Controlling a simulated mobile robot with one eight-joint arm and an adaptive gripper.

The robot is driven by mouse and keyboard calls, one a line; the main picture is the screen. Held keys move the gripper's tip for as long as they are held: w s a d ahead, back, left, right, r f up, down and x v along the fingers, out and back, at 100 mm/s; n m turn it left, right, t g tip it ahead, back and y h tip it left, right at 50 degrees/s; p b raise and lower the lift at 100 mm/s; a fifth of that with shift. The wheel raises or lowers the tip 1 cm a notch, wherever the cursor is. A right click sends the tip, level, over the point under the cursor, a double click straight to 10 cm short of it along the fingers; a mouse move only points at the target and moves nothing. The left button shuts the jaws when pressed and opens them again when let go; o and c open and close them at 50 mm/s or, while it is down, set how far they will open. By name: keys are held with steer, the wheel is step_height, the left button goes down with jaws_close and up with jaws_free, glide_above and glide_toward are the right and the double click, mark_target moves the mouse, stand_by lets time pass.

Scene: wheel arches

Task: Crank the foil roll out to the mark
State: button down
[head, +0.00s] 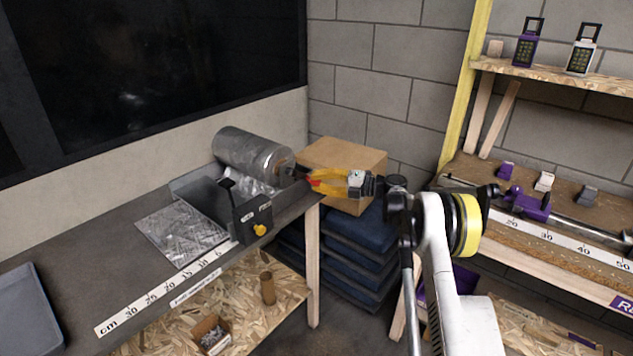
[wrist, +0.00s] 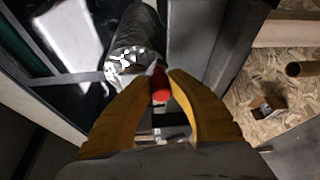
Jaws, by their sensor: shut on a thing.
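The foil roll (head: 252,155) is a silver cylinder in a dark dispenser at the back right end of the bench. A crinkled foil sheet (head: 180,233) lies flat in front of it, beside the white cm scale (head: 165,288). My gripper (head: 312,180), with orange fingers, is at the roll's right end, shut on the red crank handle. The wrist view shows the red handle (wrist: 160,86) between the fingertips, with the roll's end (wrist: 130,58) just beyond. The fingers partly hide the crank.
A black lever unit with a yellow knob (head: 260,229) stands at the bench front. A cardboard box (head: 345,160) on dark stacked cushions (head: 350,245) is behind my gripper. A grey tray (head: 28,310) sits at the bench's left. A shelf rack (head: 560,78) stands right.

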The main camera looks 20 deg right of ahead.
steer(key=shift+a, duration=0.1)
steer(key=c, duration=1.2)
jaws_free()
steer(key=shift+a, duration=0.1)
steer(key=shift+d, duration=0.2)
steer(key=v, duration=1.1)
steer(key=shift+s+d+r, duration=0.1)
steer(key=shift+s+d, duration=0.15)
steer(key=shift+d, duration=0.1)
